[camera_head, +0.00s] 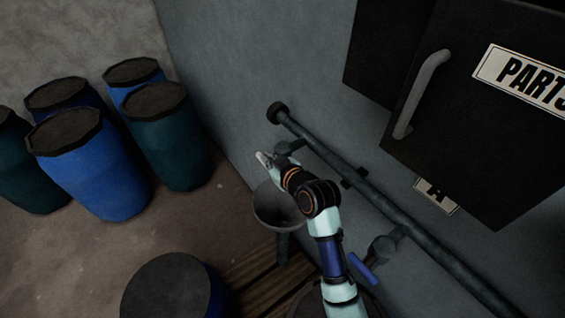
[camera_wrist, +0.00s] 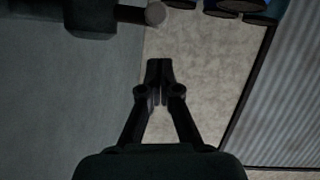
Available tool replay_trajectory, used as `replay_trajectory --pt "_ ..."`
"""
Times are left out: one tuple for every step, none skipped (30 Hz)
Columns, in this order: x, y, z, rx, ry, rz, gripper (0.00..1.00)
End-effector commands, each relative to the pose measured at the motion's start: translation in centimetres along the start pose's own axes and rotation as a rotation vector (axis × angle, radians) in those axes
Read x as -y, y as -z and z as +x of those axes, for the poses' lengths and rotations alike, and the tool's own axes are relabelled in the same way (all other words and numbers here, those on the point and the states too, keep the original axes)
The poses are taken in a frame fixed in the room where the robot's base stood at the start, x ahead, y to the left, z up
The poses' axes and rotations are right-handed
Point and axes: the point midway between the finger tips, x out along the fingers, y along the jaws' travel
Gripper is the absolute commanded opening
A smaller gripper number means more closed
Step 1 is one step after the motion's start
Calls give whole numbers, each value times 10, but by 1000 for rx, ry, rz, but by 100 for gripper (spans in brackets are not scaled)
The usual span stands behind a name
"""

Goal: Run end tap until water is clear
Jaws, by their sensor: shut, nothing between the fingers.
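A dark pipe (camera_head: 340,167) runs along the grey wall, with a capped end at the upper left. A tap (camera_head: 290,147) sits near that end, partly hidden by my arm. A second tap (camera_head: 383,248) with a blue lever (camera_head: 362,269) is further down the pipe. A round grey basin (camera_head: 279,208) stands below the end tap. My gripper (camera_head: 264,160) is beside the end tap, above the basin. In the wrist view my gripper (camera_wrist: 160,66) is shut and empty, with a dark fitting (camera_wrist: 92,17) to its upper left. No running water is visible.
Blue barrels (camera_head: 92,170) and green barrels (camera_head: 172,145) stand at left. A dark-topped barrel (camera_head: 170,288) is at the front. A dark cabinet (camera_head: 455,130) with a grey handle (camera_head: 420,95) hangs at right. A wooden pallet (camera_head: 262,276) lies below the basin. Floor between is clear.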

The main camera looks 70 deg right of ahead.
Motion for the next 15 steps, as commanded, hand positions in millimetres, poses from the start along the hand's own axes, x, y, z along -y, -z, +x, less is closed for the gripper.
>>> replay_trajectory --pt "-1 8 -12 -5 -2 -1 0" --pt "0 3 -20 -6 -3 0 0" --pt "0 2 -32 -8 -4 0 0" --pt "0 1 -41 -8 -4 0 0" --pt "0 1 -49 -10 -4 0 0" --pt "0 0 -59 -9 -4 0 0" --pt "0 0 -66 -11 -5 0 0" --pt "0 0 -72 -11 -4 0 0" --pt "1 0 -80 -12 -3 0 0" --pt "1 0 -85 -12 -3 0 0" --pt "0 0 -89 -13 -3 0 0" --pt "0 -1 -94 -12 -3 0 0" --pt "0 -1 -97 -12 -3 -1 0" --pt "1 -1 -99 -12 -3 -1 0" --pt "1 -1 -100 -12 -3 -1 0"
